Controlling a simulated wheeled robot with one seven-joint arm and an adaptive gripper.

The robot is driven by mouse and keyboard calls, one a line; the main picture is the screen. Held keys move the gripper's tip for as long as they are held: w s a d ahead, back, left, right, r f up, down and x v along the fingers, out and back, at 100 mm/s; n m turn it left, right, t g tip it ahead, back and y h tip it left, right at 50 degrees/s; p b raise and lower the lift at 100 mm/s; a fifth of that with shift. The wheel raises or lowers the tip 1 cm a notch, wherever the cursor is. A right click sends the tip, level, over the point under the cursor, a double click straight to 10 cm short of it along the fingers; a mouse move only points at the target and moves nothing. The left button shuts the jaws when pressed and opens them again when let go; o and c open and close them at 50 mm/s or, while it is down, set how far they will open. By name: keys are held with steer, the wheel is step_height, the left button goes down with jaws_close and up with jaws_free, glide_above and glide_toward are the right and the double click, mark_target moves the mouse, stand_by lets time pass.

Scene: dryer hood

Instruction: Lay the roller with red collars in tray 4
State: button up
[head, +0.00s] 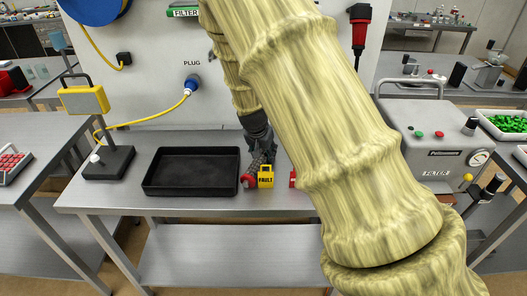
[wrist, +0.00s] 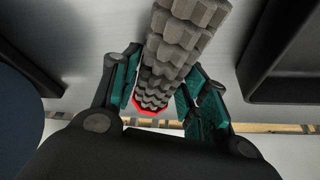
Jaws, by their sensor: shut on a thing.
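The roller (wrist: 172,55) is grey and knobbly, with a red collar (wrist: 147,108) at its lower end in the wrist view. My gripper (wrist: 160,88) has its teal-padded fingers on either side of it and is shut on it. In the head view my gripper (head: 262,158) is over the bench, just right of a black tray. A red piece (head: 248,181) shows below it, probably a roller collar; the rest of the roller is largely hidden there. The black tray (head: 148,188) looks empty, and no number is readable on it. Its dark edge (wrist: 252,90) shows at right in the wrist view.
A yellow FAULT tag (head: 266,177) stands beside my gripper at the bench's front. Another red piece (head: 293,179) is right of it, partly hidden by my arm. A lamp on a black stand (head: 108,162) is left of the tray. A grey filter machine (head: 440,140) stands at right.

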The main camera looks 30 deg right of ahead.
stand_by(0.3)
steer(key=o, duration=1.3)
steer(key=shift+f, duration=0.1)
steer(key=shift+o, duration=0.2)
